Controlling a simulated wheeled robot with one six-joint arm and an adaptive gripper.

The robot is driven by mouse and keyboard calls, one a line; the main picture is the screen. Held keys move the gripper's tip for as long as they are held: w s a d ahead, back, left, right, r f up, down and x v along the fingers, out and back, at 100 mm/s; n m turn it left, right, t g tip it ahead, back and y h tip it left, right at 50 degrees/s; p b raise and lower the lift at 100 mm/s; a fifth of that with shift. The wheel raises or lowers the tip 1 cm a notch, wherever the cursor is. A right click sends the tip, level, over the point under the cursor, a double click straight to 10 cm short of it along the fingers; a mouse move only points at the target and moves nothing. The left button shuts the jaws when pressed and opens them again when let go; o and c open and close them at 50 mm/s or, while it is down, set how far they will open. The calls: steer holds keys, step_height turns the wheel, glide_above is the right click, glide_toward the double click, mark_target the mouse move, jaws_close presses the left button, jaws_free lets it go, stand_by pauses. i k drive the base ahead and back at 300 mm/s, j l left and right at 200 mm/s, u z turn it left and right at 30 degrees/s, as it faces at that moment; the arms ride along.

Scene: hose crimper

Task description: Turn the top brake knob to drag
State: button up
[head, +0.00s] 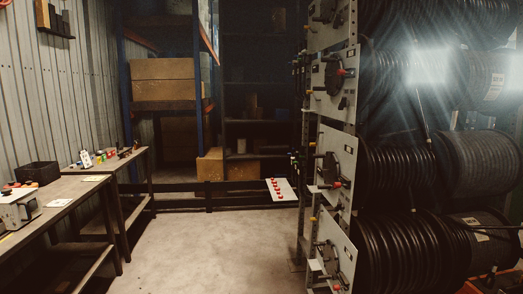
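A tall rack of hose reels stands at the right in the head view. Its left side carries light metal plates one above another, each with dark round fittings and small coloured knobs. The top plate (343,34) is partly cut off by the upper picture edge. The plate below it (326,104) has a dark round hub (334,79) and a small red knob (345,72). A lower plate (346,147) also bears a small red knob (337,184). Brake markings and knob settings are too small to read. My gripper is not in view.
Black hose reels (395,170) fill the right side. Benches (60,205) with small items line the left wall. A low dark rail (190,187) crosses the back before shelves with boxes (163,80). The floor (205,240) between is clear.

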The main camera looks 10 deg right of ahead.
mark_target(338, 21)
steer(key=i+j+z, duration=0.2)
steer(key=i+z, duration=0.15)
steer(key=i, duration=0.2)
steer(key=i+j+z, duration=0.5)
steer(key=i+j, duration=1.55)
steer(key=j, duration=0.1)
